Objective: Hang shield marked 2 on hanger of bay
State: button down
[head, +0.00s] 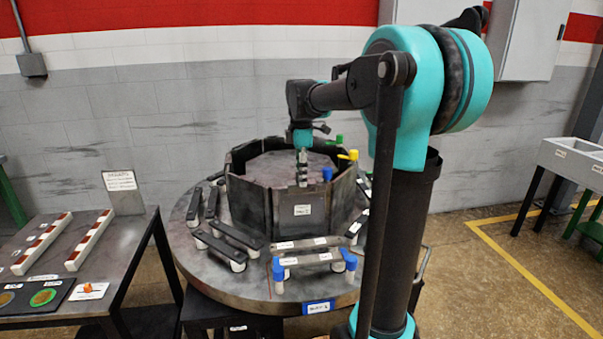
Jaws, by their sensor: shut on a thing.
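My gripper (302,182) points down over the near side of an eight-sided ring of dark upright panels on a round metal table (215,270). It is shut at the top edge of the front panel, a shield (297,222) with a pale label. The label is too small to read, so I cannot tell whether it is marked 2. The shield stands upright in line with the ring's near side. Its hanger and any contact with it are hidden or too small to tell.
Dark bars on pale posts surround the ring. Blue-capped posts (278,275) stand at the front, and a yellow knob (348,155) and green knob are behind right. A side table (110,262) with white-and-red rails is at left. Open floor lies right.

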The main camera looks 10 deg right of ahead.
jog(key=c, duration=1.1)
grip_release()
jog(key=shift+c, duration=0.2)
